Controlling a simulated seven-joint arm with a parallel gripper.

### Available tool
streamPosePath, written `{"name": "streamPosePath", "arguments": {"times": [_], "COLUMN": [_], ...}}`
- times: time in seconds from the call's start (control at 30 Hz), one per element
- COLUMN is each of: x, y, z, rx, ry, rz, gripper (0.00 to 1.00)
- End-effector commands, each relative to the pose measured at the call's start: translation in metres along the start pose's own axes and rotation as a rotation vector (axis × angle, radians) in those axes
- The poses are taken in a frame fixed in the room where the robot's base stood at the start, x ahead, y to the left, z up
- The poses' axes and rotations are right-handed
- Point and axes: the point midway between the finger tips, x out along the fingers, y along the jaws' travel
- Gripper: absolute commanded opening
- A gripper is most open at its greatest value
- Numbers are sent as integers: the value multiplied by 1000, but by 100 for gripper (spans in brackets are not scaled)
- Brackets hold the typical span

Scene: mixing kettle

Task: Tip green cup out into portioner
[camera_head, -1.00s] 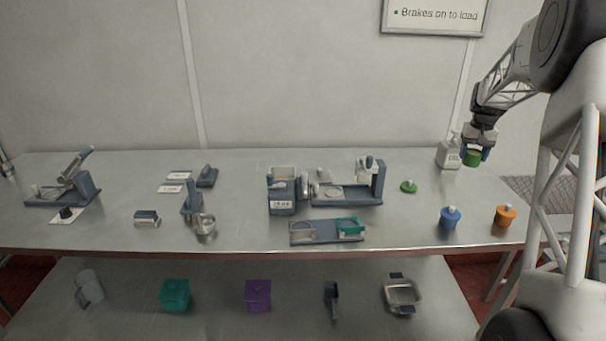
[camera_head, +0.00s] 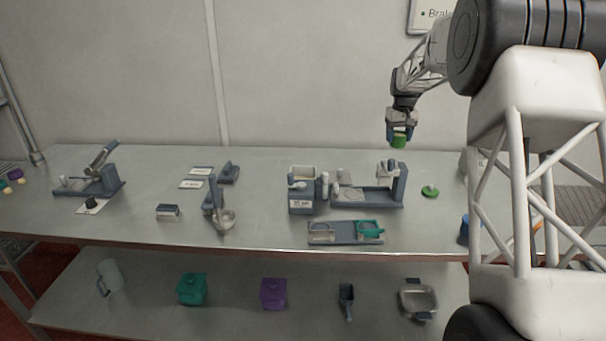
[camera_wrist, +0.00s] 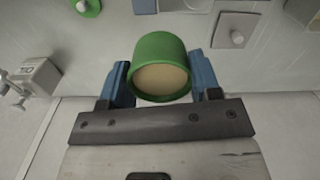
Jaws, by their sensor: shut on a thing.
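The green cup (camera_head: 398,140) is held in the air above the back of the table. My gripper (camera_head: 401,126) is shut on it. In the wrist view, the cup (camera_wrist: 162,52) sits between my blue fingers (camera_wrist: 162,80), and tan contents show in its open mouth. Its green lid with a pale knob (camera_head: 430,191) lies on the table, below and right of the cup. A grey-blue boxy unit with a label (camera_head: 301,197) stands left of the cup, beside a longer grey-blue device (camera_head: 368,195). I cannot tell for sure which is the portioner.
A low tray (camera_head: 345,240) with a teal part stands at the front edge. A blue container (camera_head: 464,229) is partly hidden by my arm.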

Motion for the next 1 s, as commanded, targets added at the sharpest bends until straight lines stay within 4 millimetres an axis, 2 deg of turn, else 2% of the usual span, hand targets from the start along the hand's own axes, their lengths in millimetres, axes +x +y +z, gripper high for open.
{"name": "streamPosePath", "arguments": {"times": [0.03,0.3,0.6,0.8,1.0], "x": [-1,-4,-7,-10,-10], "y": [-18,-103,-194,-232,-245], "z": [-7,-35,-56,-62,-64], "rx": [-25,-151,-283,-336,-354], "ry": [1,1,0,1,1], "rz": [0,0,0,0,0], "gripper": [32,32,32,32,32]}}
